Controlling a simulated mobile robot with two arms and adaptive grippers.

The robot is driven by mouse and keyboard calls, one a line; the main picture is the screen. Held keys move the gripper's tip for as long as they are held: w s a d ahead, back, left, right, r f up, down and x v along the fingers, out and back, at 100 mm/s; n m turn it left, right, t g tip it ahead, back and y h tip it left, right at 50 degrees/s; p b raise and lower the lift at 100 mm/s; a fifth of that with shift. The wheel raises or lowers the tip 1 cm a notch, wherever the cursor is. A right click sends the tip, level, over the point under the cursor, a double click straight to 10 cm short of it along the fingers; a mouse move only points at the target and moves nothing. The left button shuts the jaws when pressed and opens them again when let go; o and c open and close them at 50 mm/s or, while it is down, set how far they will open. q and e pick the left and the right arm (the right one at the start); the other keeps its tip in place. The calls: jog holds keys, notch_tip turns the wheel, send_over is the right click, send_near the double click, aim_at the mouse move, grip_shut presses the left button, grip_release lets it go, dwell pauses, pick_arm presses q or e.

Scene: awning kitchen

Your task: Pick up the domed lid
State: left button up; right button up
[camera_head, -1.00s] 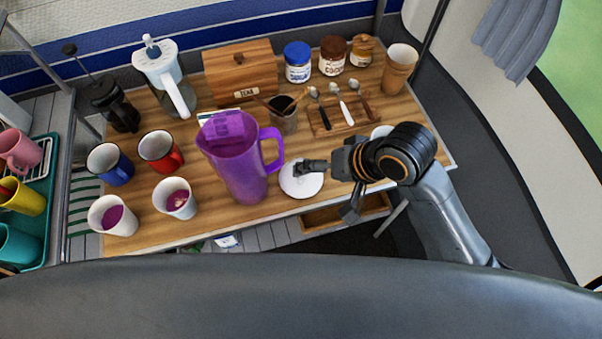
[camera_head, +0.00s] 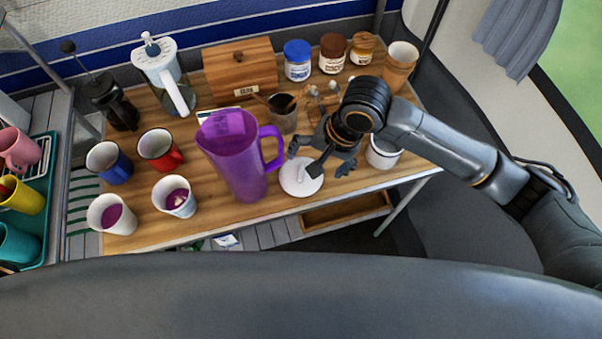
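The domed lid (camera_head: 299,186) is white and round with a small knob. It lies on the wooden table (camera_head: 143,222) near the front edge, just right of the purple pitcher (camera_head: 238,172). My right gripper (camera_head: 328,170) comes in from the right, its fingers spread above and a little behind and right of the lid. Nothing shows between the fingers, and one dark finger comes close to the knob; I cannot tell whether it touches. My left gripper is not in view.
A white cup (camera_head: 384,152) stands right of my gripper. Several mugs, including a red mug (camera_head: 160,150) and a blue mug (camera_head: 109,163), stand at left. An open drawer (camera_head: 345,212) lies below the table's front edge.

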aim_at(307, 175)
jog(key=shift+x, duration=3.55)
jog(key=shift+w+d, duration=0.1)
jog(key=shift+d, duration=0.15)
jog(key=c, duration=1.2)
